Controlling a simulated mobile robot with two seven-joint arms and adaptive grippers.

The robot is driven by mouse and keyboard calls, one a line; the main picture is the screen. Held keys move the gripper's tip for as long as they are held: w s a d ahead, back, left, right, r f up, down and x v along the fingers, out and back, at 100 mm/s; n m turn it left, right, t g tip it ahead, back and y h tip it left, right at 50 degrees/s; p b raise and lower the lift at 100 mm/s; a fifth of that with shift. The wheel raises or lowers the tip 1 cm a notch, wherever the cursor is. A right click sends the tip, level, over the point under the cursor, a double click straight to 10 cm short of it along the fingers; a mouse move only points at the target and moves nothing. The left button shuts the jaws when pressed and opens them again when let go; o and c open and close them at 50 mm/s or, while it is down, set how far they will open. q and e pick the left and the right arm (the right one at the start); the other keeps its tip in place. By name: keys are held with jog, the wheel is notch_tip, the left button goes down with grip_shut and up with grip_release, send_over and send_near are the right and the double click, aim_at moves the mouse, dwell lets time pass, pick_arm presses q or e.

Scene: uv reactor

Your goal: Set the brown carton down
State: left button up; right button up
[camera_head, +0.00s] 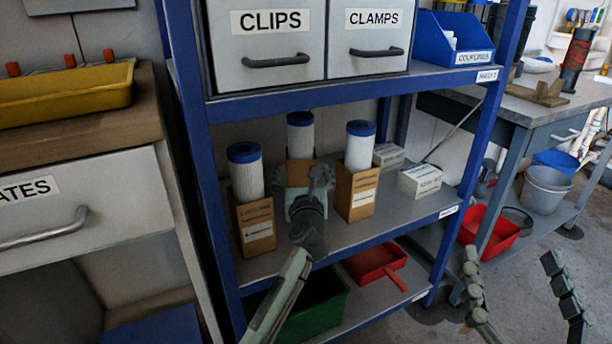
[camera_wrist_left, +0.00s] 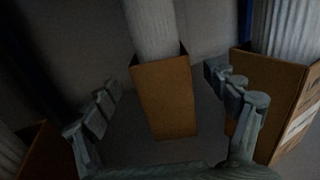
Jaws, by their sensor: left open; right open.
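Three brown cartons, each with a white, blue-capped filter cartridge sticking out, stand upright on the middle shelf (camera_head: 350,240): a left carton (camera_head: 255,226), a middle carton (camera_head: 297,171) set further back, and a right carton (camera_head: 356,192). My left gripper (camera_head: 310,180) is in front of the middle carton and partly hides it. In the left wrist view, the middle carton (camera_wrist_left: 165,108) stands beyond the open fingers, apparently apart from them. The right carton (camera_wrist_left: 262,75) is close beside the right finger. My right gripper (camera_head: 520,285) is open and empty, right of the shelf.
Two small white boxes (camera_head: 420,180) stand at the shelf's right. CLIPS (camera_head: 270,40) and CLAMPS drawers sit above. A blue post (camera_head: 205,180) bounds the left side. A red dustpan (camera_head: 375,262) and a green bin (camera_head: 315,305) are below. Bare shelf lies in front of the right carton.

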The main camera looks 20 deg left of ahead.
pick_arm(q)
jog(key=shift+s+d, duration=0.1)
jog(key=shift+s, duration=0.1)
jog(key=s+d+n+t+h, duration=0.2)
jog(key=s+d+n+h, duration=0.8)
jog(key=d, duration=0.4)
jog(key=s+d+r+n+t+h, duration=0.1)
jog(key=s+d+r+n+h, duration=0.2)
jog(key=s+n, duration=0.5)
jog(key=s+d+r+n+t+h, duration=0.1)
jog(key=s+d+r+n+h, duration=0.2)
jog(key=s+d+r+n, duration=0.3)
notch_tip(320, 180, up, 2)
jog(key=s+n, duration=0.2)
jog(key=shift+s+d+r+n, duration=0.15)
jog(key=shift+s+n, duration=0.1)
jog(key=shift+n, duration=0.15)
